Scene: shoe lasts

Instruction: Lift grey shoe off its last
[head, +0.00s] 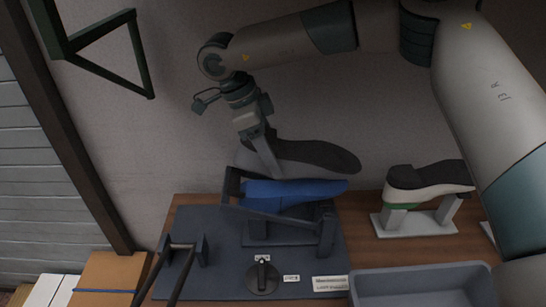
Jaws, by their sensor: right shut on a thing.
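The grey shoe (315,157) is sole up, its dark sole showing, and tilts slightly down to the right. It is above the blue last (292,194), whose length shows bare beneath it. Whether the shoe's lower edge still touches the last is hard to tell. My right gripper (266,160) is shut on the left end of the shoe, reaching down from above. The blue last sits in a dark clamp frame (325,232) on a dark mat (222,225). My left gripper is not in view.
A second shoe (425,184) with a dark sole rests on a white stand (412,224) at the right. A grey bin (420,287) stands at the front right. A black lever frame (180,260) and a round knob (262,278) are on the mat's front.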

